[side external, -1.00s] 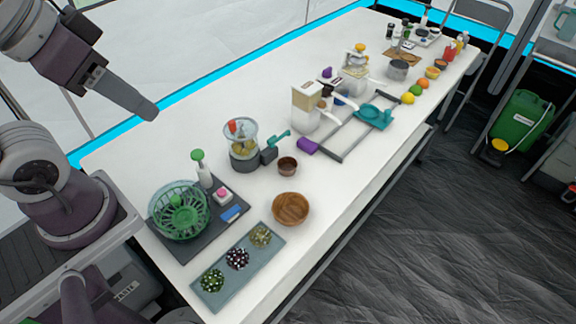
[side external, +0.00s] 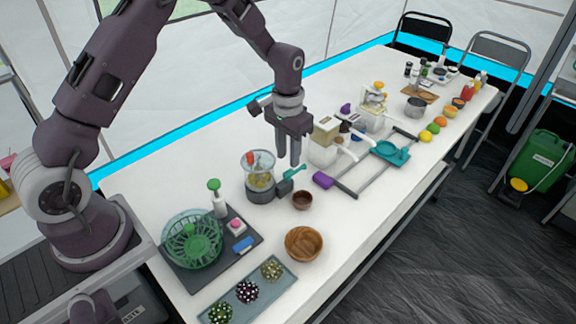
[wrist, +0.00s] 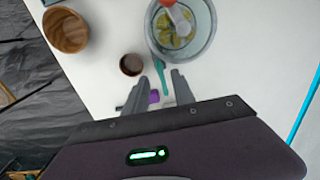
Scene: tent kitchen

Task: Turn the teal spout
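The teal spout (side external: 294,174) is a small lever-like piece on the grey block beside the base of the clear jar (side external: 260,170) holding yellow slices. In the wrist view the teal spout (wrist: 160,72) shows as a thin strip beside the jar (wrist: 181,30), reaching between my fingertips in the picture. My gripper (side external: 289,160) points down above and just behind the spout, close to the jar. In the wrist view my gripper (wrist: 159,80) has its fingers apart with nothing held. Contact with the spout cannot be told.
A small brown bowl (side external: 302,200) sits in front of the spout, with a wooden bowl (side external: 304,243) nearer. A purple block (side external: 322,180) and a white-and-tan container (side external: 324,142) stand to the right. A green basket (side external: 192,238) is at left.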

